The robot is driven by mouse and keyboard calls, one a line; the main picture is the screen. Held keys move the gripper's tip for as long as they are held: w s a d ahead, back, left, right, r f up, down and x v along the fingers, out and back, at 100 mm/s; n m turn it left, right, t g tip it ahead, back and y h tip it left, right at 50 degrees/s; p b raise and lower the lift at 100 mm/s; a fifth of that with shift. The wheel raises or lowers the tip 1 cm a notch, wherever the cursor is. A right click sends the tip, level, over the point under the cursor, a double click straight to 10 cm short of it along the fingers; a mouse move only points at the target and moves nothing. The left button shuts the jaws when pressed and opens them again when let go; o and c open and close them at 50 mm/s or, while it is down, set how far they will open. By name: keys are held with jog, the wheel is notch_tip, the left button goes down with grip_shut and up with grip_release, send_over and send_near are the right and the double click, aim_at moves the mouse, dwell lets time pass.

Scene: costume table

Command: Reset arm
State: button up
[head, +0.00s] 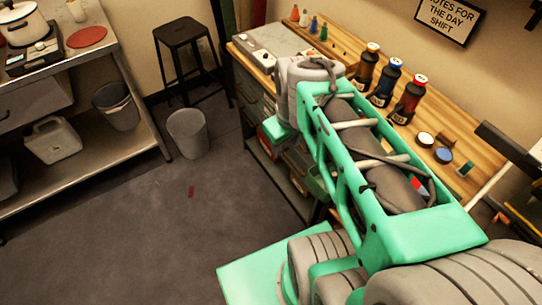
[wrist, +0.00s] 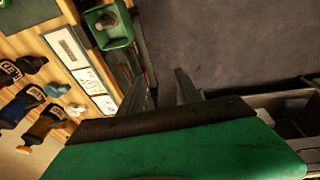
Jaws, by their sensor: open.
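My gripper (wrist: 163,92) shows in the wrist view with its two dark fingers apart and nothing between them. It hangs beside the wooden costume table (wrist: 22,40), with grey floor to the right of the fingers. In the head view my green and grey arm stretches across the table's front edge and hides part of the tabletop. My fingers cannot be made out there.
Brown, blue and red bottles (head: 410,98) stand on the table (head: 455,150) right of my arm. Small coloured bottles (head: 313,25) stand at its far end. A green bin (wrist: 113,30) is near the fingers. A grey bucket (head: 187,133) and black stool (head: 182,40) stand beyond open floor (head: 130,220).

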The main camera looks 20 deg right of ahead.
jog(key=a+m+p, duration=0.1)
jog(key=a+m, duration=0.1)
jog(key=a, duration=0.5)
jog(key=shift+s+a+r+t+y, duration=0.15)
jog(key=shift+s+r+t+y, duration=0.15)
jog(key=shift+s+r, duration=0.1)
dwell(0.4)
